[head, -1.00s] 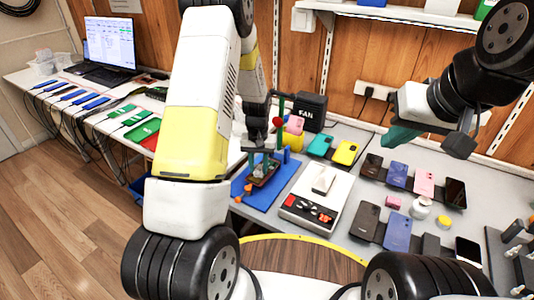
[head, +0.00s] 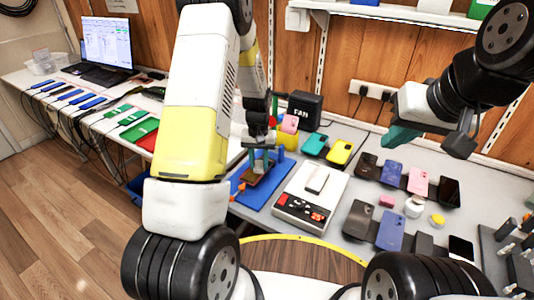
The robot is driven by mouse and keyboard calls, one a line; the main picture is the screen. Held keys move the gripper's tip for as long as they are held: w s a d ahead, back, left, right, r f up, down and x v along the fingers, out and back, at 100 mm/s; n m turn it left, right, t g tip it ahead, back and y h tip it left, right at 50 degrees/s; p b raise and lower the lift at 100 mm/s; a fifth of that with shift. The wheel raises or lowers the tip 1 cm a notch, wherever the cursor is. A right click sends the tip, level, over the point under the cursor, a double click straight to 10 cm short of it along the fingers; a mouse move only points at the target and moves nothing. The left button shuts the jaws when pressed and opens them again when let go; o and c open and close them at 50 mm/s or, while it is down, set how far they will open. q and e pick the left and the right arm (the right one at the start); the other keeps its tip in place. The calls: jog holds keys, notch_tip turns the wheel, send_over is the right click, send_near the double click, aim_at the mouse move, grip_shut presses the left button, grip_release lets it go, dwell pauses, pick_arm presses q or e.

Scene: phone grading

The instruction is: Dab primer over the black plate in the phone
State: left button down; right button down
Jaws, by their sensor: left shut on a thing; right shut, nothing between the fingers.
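The phone (head: 256,172), reddish-brown, lies open on the blue mat (head: 257,200) at the middle of the bench. The black plate inside it is too small and too covered to make out. My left gripper (head: 260,160), with teal fingers, points down right over the phone. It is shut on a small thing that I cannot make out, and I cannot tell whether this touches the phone. My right gripper (head: 396,137) is shut and empty, raised above the back right of the bench.
A white station with a red-and-black panel (head: 303,211) stands right of the mat. Several phones, such as a blue one (head: 391,230), lie further right. A white jar (head: 414,206) stands among them. A black FAN box (head: 304,111) stands behind.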

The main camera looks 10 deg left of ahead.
aim_at(259, 166)
pick_arm(q)
jog(key=shift+r, duration=3.05)
